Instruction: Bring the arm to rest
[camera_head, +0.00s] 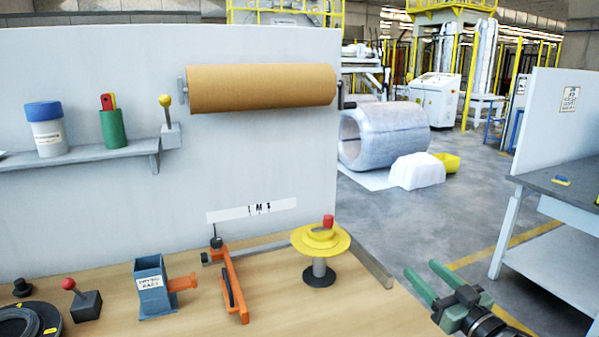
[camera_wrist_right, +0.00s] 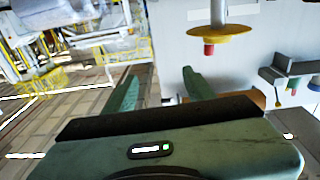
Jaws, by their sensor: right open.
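My right gripper (camera_head: 430,284) has green fingers and is at the lower right of the head view, past the right edge of the wooden bench (camera_head: 285,310). Its fingers are spread apart with nothing between them. The right wrist view also shows the two open fingers (camera_wrist_right: 158,90), with the scene upside down. A yellow disc on a dark stand (camera_head: 320,240), topped by a red knob, is to the left of the gripper and apart from it; it shows in the wrist view too (camera_wrist_right: 222,32). My left gripper is not in view.
The bench holds an orange clamp (camera_head: 232,285), a blue box (camera_head: 152,290) and a red-knobbed lever (camera_head: 86,303). A brown paper roll (camera_head: 262,88) hangs on the white panel. A wrapped coil (camera_head: 385,133) lies on the floor behind. Floor right of the bench is open up to a grey table (camera_head: 560,187).

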